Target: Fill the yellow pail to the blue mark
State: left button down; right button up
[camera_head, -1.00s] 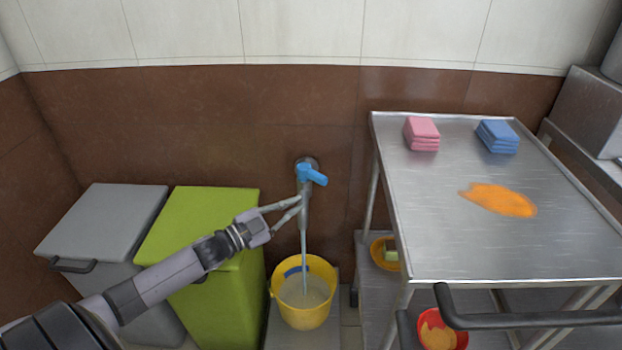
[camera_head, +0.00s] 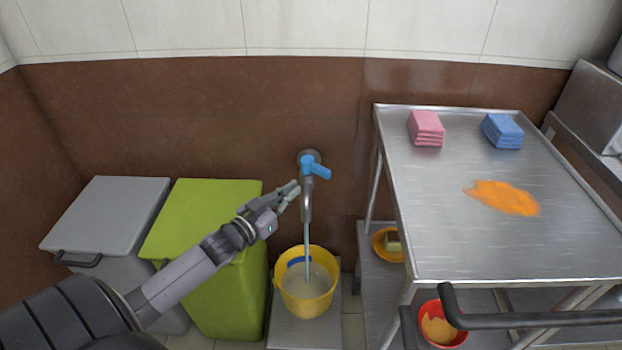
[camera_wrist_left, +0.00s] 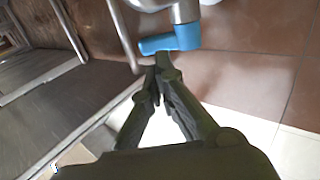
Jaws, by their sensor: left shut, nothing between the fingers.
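A wall tap (camera_head: 308,190) with a blue lever (camera_head: 318,168) pours a thin stream of water (camera_head: 307,240) into the yellow pail (camera_head: 329,285). The pail stands upright under the spout with cloudy water (camera_head: 305,284) inside. The blue mark (camera_head: 299,262) shows on its inner back wall, above the water surface. My left gripper (camera_head: 293,190) is shut and empty, just left of the tap below the lever. In the left wrist view, its fingertips (camera_wrist_left: 160,62) meet close below the blue lever (camera_wrist_left: 170,42); whether they touch it I cannot tell. My right gripper is out of view.
A grey bin (camera_head: 105,215) and a green bin (camera_head: 205,215) stand left of the pail. At right is a steel cart (camera_head: 450,240) with pink cloths (camera_head: 426,128), blue cloths (camera_head: 502,131) and an orange spill (camera_head: 503,197). A red bowl (camera_head: 455,340) sits lower.

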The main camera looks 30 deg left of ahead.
aim_at(318, 172)
pick_arm(q)
jog(key=w, duration=0.5)
jog(key=w+d+b, duration=0.1)
jog(key=w, duration=0.1)
jog(key=shift+w, duration=0.35)
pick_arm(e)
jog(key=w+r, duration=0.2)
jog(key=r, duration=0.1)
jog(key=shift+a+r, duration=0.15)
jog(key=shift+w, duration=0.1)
